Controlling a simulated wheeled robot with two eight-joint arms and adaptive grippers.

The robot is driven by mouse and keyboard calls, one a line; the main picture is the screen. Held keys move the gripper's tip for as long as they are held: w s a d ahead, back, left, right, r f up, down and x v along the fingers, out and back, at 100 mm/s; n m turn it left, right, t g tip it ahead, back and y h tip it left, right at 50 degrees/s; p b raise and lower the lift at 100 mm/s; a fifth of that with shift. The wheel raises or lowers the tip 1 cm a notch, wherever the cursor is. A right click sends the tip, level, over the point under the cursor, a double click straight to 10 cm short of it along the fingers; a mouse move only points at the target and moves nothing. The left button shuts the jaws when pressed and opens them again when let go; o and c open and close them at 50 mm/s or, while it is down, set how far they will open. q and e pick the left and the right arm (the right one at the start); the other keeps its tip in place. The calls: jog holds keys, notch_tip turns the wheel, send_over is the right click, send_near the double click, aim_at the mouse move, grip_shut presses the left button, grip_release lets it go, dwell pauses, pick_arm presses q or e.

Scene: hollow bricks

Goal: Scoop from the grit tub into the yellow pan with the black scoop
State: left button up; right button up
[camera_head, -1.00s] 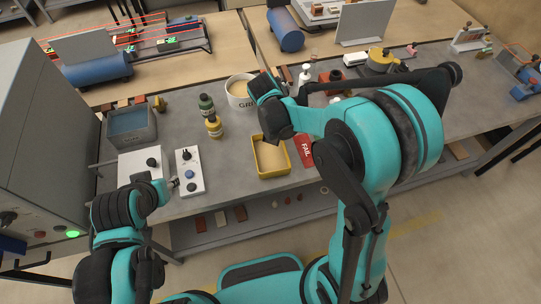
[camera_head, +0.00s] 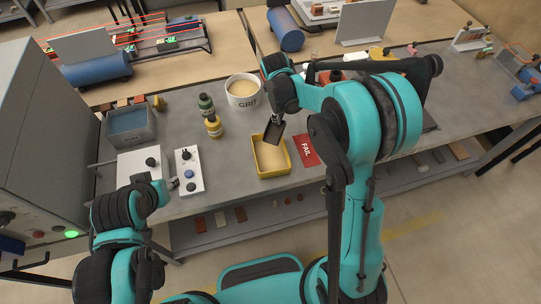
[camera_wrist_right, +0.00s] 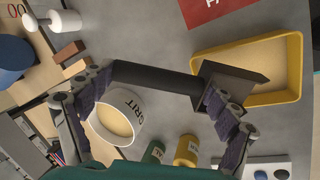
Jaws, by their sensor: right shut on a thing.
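The white grit tub (camera_head: 243,91) holds tan grit and stands on the grey bench; it also shows in the right wrist view (camera_wrist_right: 113,122). The yellow pan (camera_head: 271,172) is nearer the front edge and looks tan inside; in the right wrist view (camera_wrist_right: 292,98) it is at the right. My right gripper (camera_wrist_right: 160,84) is shut on the black scoop (camera_wrist_right: 233,86). The scoop's head (camera_head: 272,133) is above the pan's back edge, and tilted. I cannot tell whether it holds grit. My left gripper (camera_head: 172,185) is beside the button box; its fingers are too small to judge.
A red FAIL card (camera_head: 306,150) lies right of the pan.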

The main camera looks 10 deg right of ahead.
jog(key=shift+w+d+f+g+y+b, duration=0.15)
jog(key=shift+w+f+g+y+b, duration=0.15)
jog(key=shift+f, duration=0.2)
jog(key=shift+w+d+f+g+y+b, duration=0.1)
jog(key=shift+d+f+g+y+b, duration=0.1)
jog(key=shift+f+g, duration=0.25)
jog(key=shift+w+d+f+g+y+b, duration=0.1)
jog(key=shift+w+f+g+y+b, duration=0.15)
jog(key=shift+f, duration=0.3)
jog(key=shift+r, duration=0.1)
jog(key=shift+r+p, duration=1.65)
jog(key=shift+r, duration=0.85)
jog(key=shift+f, duration=0.1)
